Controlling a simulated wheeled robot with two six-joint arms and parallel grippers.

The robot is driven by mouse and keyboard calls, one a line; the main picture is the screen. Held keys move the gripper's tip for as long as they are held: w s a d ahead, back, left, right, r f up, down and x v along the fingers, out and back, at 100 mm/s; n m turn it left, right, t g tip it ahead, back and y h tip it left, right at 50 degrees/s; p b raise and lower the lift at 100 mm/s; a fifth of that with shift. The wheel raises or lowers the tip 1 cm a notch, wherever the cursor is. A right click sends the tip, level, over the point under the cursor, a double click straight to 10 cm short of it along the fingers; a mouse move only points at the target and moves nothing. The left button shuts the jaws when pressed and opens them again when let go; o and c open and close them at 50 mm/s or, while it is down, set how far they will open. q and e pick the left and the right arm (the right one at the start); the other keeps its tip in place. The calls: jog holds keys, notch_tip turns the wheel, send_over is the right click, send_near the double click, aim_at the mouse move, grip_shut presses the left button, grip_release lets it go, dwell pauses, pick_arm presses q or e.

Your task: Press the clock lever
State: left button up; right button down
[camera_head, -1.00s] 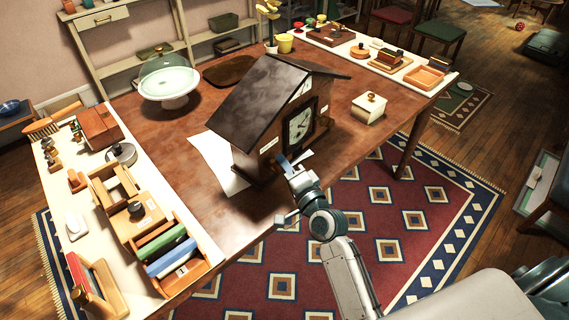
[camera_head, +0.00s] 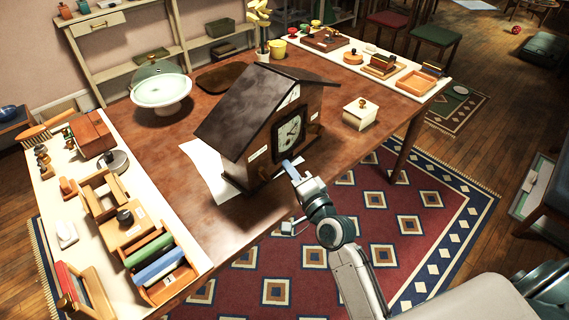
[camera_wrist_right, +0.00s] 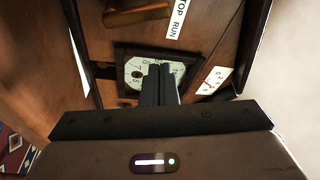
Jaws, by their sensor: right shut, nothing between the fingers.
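A house-shaped wooden clock (camera_head: 262,116) with a dark pitched roof stands near the table's front edge. My left gripper is not in view.
The wooden table (camera_head: 185,132) carries a glass-domed stand (camera_head: 162,90), a white box (camera_head: 360,114) and a paper sheet (camera_head: 207,172). Boards along the left and right hold trays and small objects. A patterned rug (camera_head: 415,232) lies below.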

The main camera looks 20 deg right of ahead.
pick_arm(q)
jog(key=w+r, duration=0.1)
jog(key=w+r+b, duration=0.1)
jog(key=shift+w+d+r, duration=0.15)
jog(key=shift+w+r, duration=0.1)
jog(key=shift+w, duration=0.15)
pick_arm(e)
jog(key=v, duration=0.6)
jog(key=shift+s, duration=0.2)
